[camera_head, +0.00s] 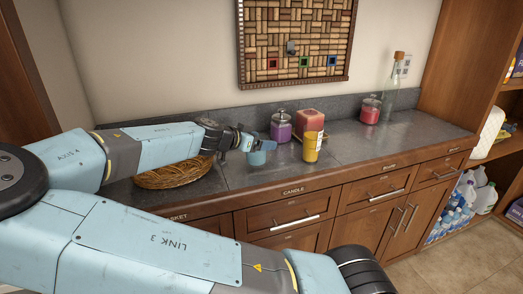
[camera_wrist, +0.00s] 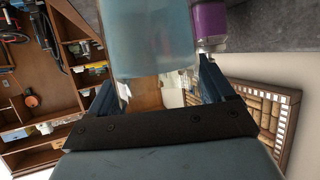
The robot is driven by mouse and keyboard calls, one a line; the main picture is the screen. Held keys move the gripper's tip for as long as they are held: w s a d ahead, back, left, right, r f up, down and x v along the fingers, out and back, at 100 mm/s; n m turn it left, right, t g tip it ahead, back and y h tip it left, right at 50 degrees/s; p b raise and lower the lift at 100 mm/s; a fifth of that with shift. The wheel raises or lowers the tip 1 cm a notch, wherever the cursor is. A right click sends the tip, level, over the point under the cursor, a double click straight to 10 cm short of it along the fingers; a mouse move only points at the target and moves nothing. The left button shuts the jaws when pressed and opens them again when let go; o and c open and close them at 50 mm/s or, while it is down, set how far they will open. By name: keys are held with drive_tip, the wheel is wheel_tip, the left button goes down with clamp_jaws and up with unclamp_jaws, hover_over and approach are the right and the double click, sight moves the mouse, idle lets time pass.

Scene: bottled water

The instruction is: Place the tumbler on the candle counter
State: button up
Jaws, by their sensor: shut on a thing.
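A blue, translucent tumbler (camera_head: 259,157) is held in my gripper (camera_head: 247,143), over the counter section labelled CANDLE (camera_head: 262,180). I cannot tell whether its base touches the counter. The tumbler looks roughly upright in the head view. In the wrist view the tumbler (camera_wrist: 150,40) fills the top centre, beyond and between the two fingers of my gripper (camera_wrist: 162,85), which is shut on it. The fingers' contact with it is partly hidden.
A purple jar (camera_head: 280,129), a red candle (camera_head: 309,121) and a yellow cup (camera_head: 311,149) stand just right of the tumbler. A wicker basket (camera_head: 172,178) is left, under my arm. A red jar (camera_head: 370,112) and a bottle (camera_head: 391,98) stand farther right.

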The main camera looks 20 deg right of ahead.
drive_tip(key=shift+d+f, duration=0.2)
drive_tip(key=shift+f, duration=1.55)
drive_tip(key=o, duration=1.4)
drive_tip(key=shift+o, duration=0.2)
drive_tip(key=v, duration=1.2)
